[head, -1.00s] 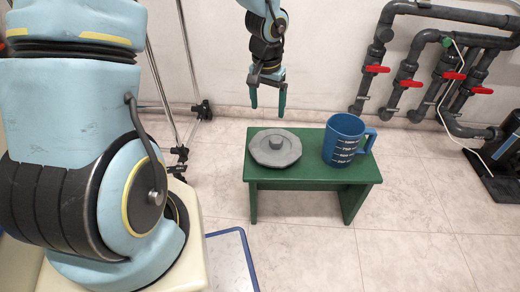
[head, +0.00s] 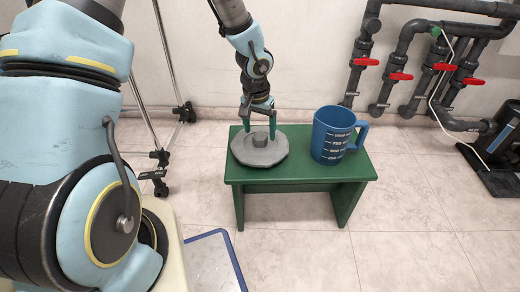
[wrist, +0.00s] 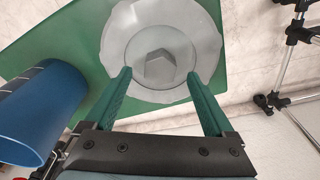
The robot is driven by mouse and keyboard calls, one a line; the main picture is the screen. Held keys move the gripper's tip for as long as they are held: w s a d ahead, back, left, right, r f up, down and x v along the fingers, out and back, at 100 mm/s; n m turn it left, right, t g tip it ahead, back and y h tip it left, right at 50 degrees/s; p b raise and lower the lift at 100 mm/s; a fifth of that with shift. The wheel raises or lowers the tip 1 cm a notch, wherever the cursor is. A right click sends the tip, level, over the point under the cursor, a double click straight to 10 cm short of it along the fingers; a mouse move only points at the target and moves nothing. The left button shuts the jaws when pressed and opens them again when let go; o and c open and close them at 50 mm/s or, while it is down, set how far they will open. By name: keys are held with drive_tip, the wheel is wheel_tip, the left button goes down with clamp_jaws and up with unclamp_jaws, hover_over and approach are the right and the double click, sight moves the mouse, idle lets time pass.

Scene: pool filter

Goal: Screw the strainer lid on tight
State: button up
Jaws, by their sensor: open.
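The grey strainer lid (head: 259,152), with a many-sided rim and a raised knob (head: 260,139) in its middle, lies flat on the green bench (head: 300,172). My gripper (head: 259,131) is open, its two green fingers pointing down above the lid, near the knob. In the wrist view, the lid (wrist: 185,87) and its angular knob (wrist: 155,68) lie ahead of the spread fingers (wrist: 160,82), with nothing between the tips. Whether the fingers reach down to the knob's sides, I cannot tell. No strainer housing is in view.
A blue measuring jug (head: 331,135) stands on the bench to the right of the lid. Grey pipes with red valve handles (head: 367,62) run along the back wall. A metal stand (head: 160,155) is at the left.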

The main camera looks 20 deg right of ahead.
wheel_tip(320, 180, down, 2)
drive_tip(key=shift+w+d, duration=0.1)
clamp_jaws()
idle(0.7)
idle(0.3)
